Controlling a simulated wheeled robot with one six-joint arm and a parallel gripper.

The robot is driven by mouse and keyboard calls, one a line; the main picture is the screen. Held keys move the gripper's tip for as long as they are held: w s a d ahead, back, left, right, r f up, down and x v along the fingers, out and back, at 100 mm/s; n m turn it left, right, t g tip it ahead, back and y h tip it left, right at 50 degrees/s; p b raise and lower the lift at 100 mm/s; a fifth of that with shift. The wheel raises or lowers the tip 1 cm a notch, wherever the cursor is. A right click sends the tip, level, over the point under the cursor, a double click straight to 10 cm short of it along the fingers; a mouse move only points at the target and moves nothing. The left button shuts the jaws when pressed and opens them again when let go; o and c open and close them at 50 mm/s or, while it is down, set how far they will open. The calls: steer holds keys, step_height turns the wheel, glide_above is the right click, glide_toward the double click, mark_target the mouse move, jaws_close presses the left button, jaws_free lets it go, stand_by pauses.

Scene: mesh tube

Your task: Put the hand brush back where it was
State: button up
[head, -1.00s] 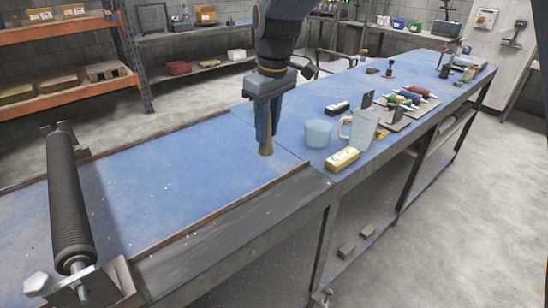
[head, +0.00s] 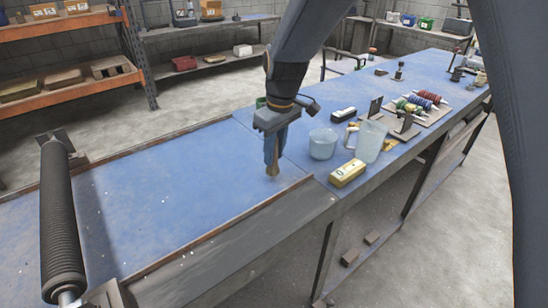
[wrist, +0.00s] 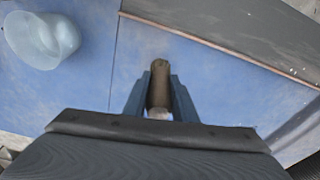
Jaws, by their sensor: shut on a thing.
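The hand brush (head: 272,169) shows as a short brownish tuft below my gripper (head: 271,150). My gripper is shut on it, and the brush hangs about upright with its brown end down over the blue bench top (head: 180,195). In the wrist view the brush (wrist: 159,84) sits between the two blue fingers of my gripper (wrist: 159,95). Its upper part is hidden by the fingers. I cannot tell whether its tip touches the surface.
A translucent tub (head: 322,144), a clear pitcher (head: 369,142) and a yellow box (head: 348,173) stand right of my gripper. A board with colored spools (head: 425,105) lies beyond. A black roller (head: 61,220) is at the left. The blue surface between has white specks and is otherwise clear.

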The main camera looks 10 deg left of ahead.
steer(key=shift+f, duration=1.3)
steer(key=shift+f, duration=0.1)
steer(key=o, duration=1)
steer(key=shift+o, duration=0.2)
step_height(320, 180, up, 12)
steer(key=d+b, duration=0.1)
steer(key=b, duration=0.2)
steer(key=shift+s+d, duration=0.15)
steer(key=shift+s, duration=0.25)
steer(key=s+d+f+m, duration=0.2)
steer(key=d+f+m, duration=0.1)
steer(key=d, duration=0.6)
steer(key=s+d+f+m, duration=0.2)
steer(key=d+f+m, duration=0.15)
steer(key=d, duration=0.65)
steer(key=s+d+f+m+h, duration=0.1)
steer(key=s+d+f+m, duration=0.4)
steer(key=s+d, duration=0.6)
steer(key=shift+d+f+t, duration=0.3)
steer(key=shift+d+f, duration=0.05)
steer(key=shift+f, duration=0.15)
